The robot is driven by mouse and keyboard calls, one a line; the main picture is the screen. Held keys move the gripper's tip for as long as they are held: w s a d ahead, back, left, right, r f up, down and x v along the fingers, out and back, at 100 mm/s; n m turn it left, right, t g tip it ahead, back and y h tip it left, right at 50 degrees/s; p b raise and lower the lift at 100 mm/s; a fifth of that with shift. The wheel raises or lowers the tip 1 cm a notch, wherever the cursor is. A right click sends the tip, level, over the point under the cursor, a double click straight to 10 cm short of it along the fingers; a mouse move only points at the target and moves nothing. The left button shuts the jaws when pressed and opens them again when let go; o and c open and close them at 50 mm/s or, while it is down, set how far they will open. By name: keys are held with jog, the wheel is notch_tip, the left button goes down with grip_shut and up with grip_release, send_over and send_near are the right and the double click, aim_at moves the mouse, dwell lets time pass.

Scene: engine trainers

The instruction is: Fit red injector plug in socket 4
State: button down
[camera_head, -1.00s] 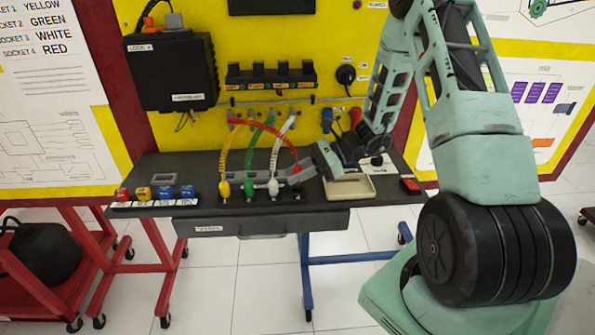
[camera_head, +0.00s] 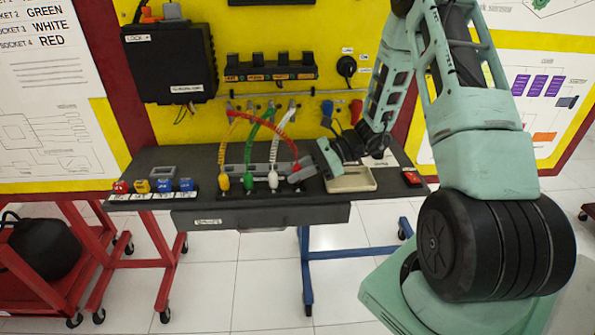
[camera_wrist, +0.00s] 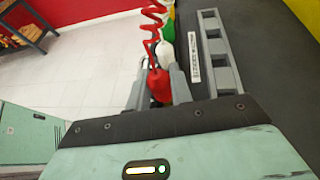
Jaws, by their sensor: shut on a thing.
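My gripper (camera_wrist: 156,88) is shut on the red injector plug (camera_wrist: 158,86), which shows between the two grey fingers in the wrist view. In the head view my gripper (camera_head: 299,173) is at the right end of the dark socket strip (camera_head: 240,195), right of the white plug. The red coiled cable (camera_head: 277,133) arcs over to it from the back left. The yellow plug (camera_head: 223,182), green plug (camera_head: 249,181) and white plug (camera_head: 273,180) stand upright in a row on the strip. Socket 4 is hidden by my gripper, so I cannot tell whether the red plug touches it.
A grey slotted rail (camera_wrist: 218,55) runs close beside my gripper. A beige tray (camera_head: 352,180) lies right of it on the dark bench (camera_head: 205,165). Small coloured blocks (camera_head: 153,186) stand at the bench's left end. A wall chart (camera_head: 45,40) pairs socket 4 with red.

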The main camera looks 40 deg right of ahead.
jog(key=shift+f+b, duration=0.6)
jog(key=shift+f, duration=0.25)
dwell(0.4)
jog(key=c, duration=1.5)
grip_release()
jog(key=shift+r+p+v, duration=0.2)
jog(key=shift+p+v, duration=0.5)
jog(key=shift+v, duration=0.5)
jog(key=shift+r+p+v, duration=0.2)
jog(key=shift+p+v, duration=0.45)
jog(key=shift+v, duration=0.55)
jog(key=shift+a, duration=0.1)
jog(key=shift+r, duration=0.1)
notch_tip(320, 180, up, 5)
jog(key=p, duration=0.4)
jog(key=shift+r, duration=0.2)
jog(key=o, duration=0.6)
